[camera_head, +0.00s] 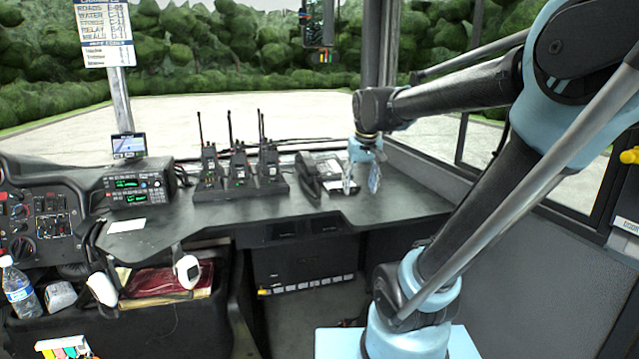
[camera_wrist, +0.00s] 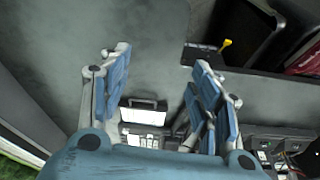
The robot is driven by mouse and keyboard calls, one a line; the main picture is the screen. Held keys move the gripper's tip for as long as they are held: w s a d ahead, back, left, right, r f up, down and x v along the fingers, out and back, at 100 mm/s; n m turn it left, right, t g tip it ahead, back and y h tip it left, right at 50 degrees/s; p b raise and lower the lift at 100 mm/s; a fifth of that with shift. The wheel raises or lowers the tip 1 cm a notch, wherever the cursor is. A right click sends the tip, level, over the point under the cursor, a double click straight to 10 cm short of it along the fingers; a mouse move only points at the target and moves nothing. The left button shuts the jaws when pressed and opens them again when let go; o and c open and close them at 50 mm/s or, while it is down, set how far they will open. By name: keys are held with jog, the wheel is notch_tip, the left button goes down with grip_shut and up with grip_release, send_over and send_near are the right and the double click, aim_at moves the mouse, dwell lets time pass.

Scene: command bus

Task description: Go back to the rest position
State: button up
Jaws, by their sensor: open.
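My gripper (camera_head: 361,176) hangs fingers down over the right part of the dark dashboard desk, just right of the desk phone (camera_head: 320,172). Its two blue-padded fingers are spread apart. In the wrist view my gripper (camera_wrist: 160,62) is open, with nothing held between the fingers. The phone's light panel (camera_wrist: 144,114) shows low between the fingers there, partly hidden by my gripper. My arm reaches forward from the lower right of the head view.
Several handheld radios with upright antennas stand in a charger (camera_head: 240,188) left of the phone. A small screen (camera_head: 129,146) and a radio unit (camera_head: 134,190) are farther left. A window post (camera_head: 380,60) rises behind my gripper. The desk's right end (camera_head: 415,200) is bare.

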jog(key=s+d+f, duration=0.3)
jog(key=s+f, duration=0.4)
jog(key=s, duration=0.2)
jog(key=s+d+f+m+g, duration=0.1)
jog(key=s+d+f, duration=0.3)
jog(key=s+f, duration=0.4)
jog(key=shift+s+f+m, duration=0.25)
jog(key=shift+s+m, duration=0.05)
jog(key=shift+s, duration=0.1)
jog(key=shift+w+f, duration=0.2)
jog(key=shift+w, duration=0.25)
jog(key=shift+c, duration=0.4)
